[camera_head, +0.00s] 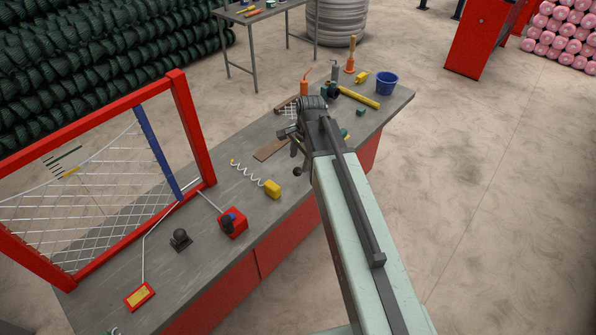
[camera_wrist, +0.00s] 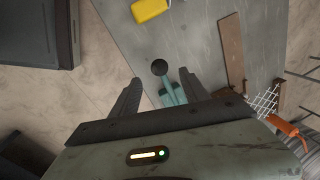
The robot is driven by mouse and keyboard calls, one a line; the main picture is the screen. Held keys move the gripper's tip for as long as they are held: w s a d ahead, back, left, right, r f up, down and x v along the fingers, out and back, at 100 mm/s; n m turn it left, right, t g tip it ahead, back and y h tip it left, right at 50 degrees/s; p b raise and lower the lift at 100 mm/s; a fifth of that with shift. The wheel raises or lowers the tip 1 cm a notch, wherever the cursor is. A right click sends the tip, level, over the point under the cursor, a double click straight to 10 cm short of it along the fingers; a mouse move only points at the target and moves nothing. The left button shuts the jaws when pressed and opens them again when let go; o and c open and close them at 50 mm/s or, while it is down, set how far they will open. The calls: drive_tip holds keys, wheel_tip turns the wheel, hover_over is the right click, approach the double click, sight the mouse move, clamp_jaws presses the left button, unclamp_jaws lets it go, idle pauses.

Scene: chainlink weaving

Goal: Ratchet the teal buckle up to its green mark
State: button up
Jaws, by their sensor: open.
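The teal buckle (camera_wrist: 171,92) shows in the wrist view as a small teal piece with a black ball knob (camera_wrist: 160,67) on its lever. It lies between and beyond the two dark fingers of my gripper (camera_wrist: 159,76). The fingers are apart, and I see no contact with the buckle. My gripper also shows in the head view (camera_head: 289,140), above the bench, with the black knob (camera_head: 297,172) just below it. There the arm hides most of the buckle. I cannot make out the green mark in either view.
The grey bench (camera_head: 215,262) holds a yellow block (camera_head: 272,189) with a coiled wire, a brown board (camera_head: 271,149) and a red box (camera_head: 233,222). A red frame with wire mesh (camera_head: 183,120) stands at left. A blue bucket (camera_head: 387,83) stands at the far end.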

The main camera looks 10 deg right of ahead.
sight(298, 168)
drive_tip(key=f+b, duration=0.3)
drive_tip(key=f, duration=0.1)
drive_tip(key=w+f+b, duration=0.1)
drive_tip(key=f+b, duration=0.1)
drive_tip(key=shift+w+a+f+b, duration=0.1)
drive_tip(key=shift+a+f+b, duration=0.2)
drive_tip(key=shift+f+b, duration=0.05)
drive_tip(key=shift+r, duration=0.1)
clamp_jaws()
drive_tip(key=shift+w+d+r, duration=0.1)
idle(0.8)
